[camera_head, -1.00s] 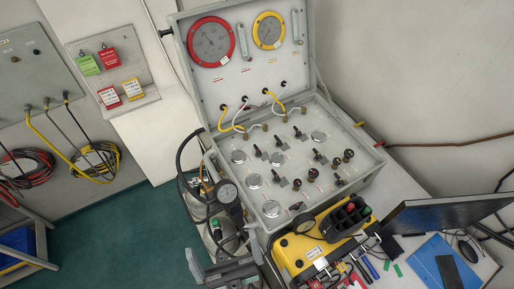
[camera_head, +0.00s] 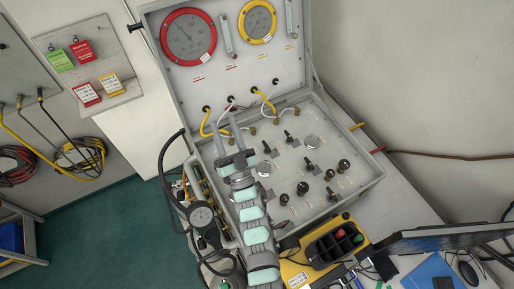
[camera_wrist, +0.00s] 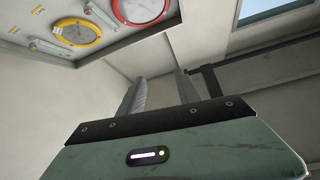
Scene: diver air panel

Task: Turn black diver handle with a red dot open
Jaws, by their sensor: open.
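The grey air panel case (camera_head: 340,190) stands open, its lid upright at the back. Several black handles (camera_head: 288,137) stick up from its flat panel, one more standing near the panel's middle (camera_head: 308,162). In the wrist view, the open fingers (camera_wrist: 161,90) point past the lid, and no handle shows.
The lid carries a red gauge (camera_head: 188,37) and a yellow gauge (camera_head: 258,22). Yellow and white hoses (camera_head: 265,103) cross the panel's back edge. A yellow box (camera_head: 297,270) and a monitor (camera_head: 440,238) stand at the front right. A round gauge with hoses (camera_head: 201,215) hangs at the left.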

